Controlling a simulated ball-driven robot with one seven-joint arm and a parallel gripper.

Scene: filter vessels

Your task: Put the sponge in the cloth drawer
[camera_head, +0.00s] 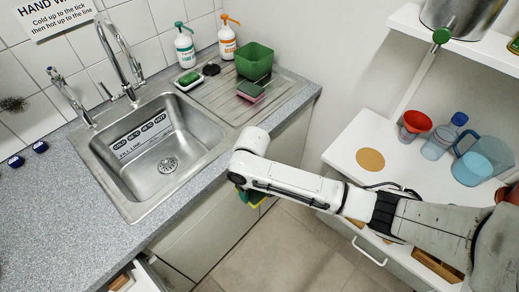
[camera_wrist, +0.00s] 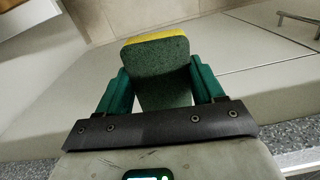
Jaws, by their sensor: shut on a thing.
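My gripper (camera_wrist: 158,88) is shut on a sponge (camera_wrist: 158,72) with a dark green face and a yellow layer. The sponge sits between the two green fingers, its far part sticking out beyond them. In the head view my arm hangs over the floor in front of the sink cabinet, and only a little of the sponge (camera_head: 254,201) shows below my wrist. A partly open drawer (camera_head: 133,279) shows at the lower left. Another drawer front with a handle (camera_head: 369,251) is under the white unit at right. I cannot tell which is the cloth drawer.
A steel sink (camera_head: 160,150) is set in the speckled worktop. On the drainer are a green tub (camera_head: 254,60), a pink-and-green sponge (camera_head: 251,91) and a green pad in a white dish (camera_head: 188,80). A red funnel (camera_head: 416,121) and blue jug (camera_head: 482,160) stand at right.

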